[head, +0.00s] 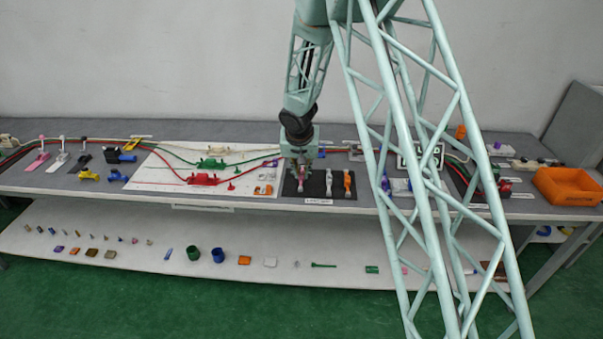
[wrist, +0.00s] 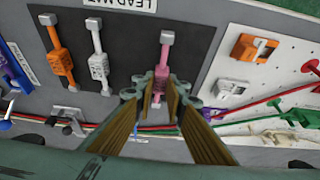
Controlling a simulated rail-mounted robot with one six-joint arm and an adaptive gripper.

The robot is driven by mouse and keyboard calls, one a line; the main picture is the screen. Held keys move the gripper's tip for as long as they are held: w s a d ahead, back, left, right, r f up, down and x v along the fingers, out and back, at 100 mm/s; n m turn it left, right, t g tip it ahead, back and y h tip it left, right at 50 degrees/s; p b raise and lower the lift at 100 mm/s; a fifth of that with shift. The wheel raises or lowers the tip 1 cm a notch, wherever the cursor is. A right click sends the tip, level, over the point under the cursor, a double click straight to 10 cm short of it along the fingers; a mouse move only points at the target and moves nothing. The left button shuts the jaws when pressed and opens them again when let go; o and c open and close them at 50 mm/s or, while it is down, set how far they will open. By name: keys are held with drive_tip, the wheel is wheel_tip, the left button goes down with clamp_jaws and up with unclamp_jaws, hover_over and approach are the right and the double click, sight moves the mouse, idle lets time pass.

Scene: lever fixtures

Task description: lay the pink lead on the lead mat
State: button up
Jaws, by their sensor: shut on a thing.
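The dark lead mat (head: 314,192) lies on the bench and also fills the middle of the wrist view (wrist: 205,25). My gripper (wrist: 160,90) is shut on the pink lead (wrist: 163,63), between its fingers. The pink lead's grey end points toward the mat's label, and the lead is over the mat beside the other leads. I cannot tell whether it touches the mat. A white lead (wrist: 97,62) and an orange lead (wrist: 60,62) lie on the mat, apart from the pink one. In the head view my gripper (head: 300,168) is low over the mat's left part.
A white board (head: 225,183) with red and green fixtures lies left of the mat. Red and green cables run along the bench behind. An orange bin (head: 568,187) stands at the right end. A lower shelf (head: 130,240) holds small parts.

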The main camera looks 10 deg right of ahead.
drive_tip(key=shift+f+b, duration=0.65)
drive_tip(key=shift+b, duration=0.25)
idle(0.4)
drive_tip(key=o, duration=0.9)
drive_tip(key=shift+o, duration=0.6)
drive_tip(key=o, duration=0.3)
drive_tip(key=shift+r, duration=0.2)
drive_tip(key=shift+r+p, duration=2.25)
drive_tip(key=shift+r, duration=1.05)
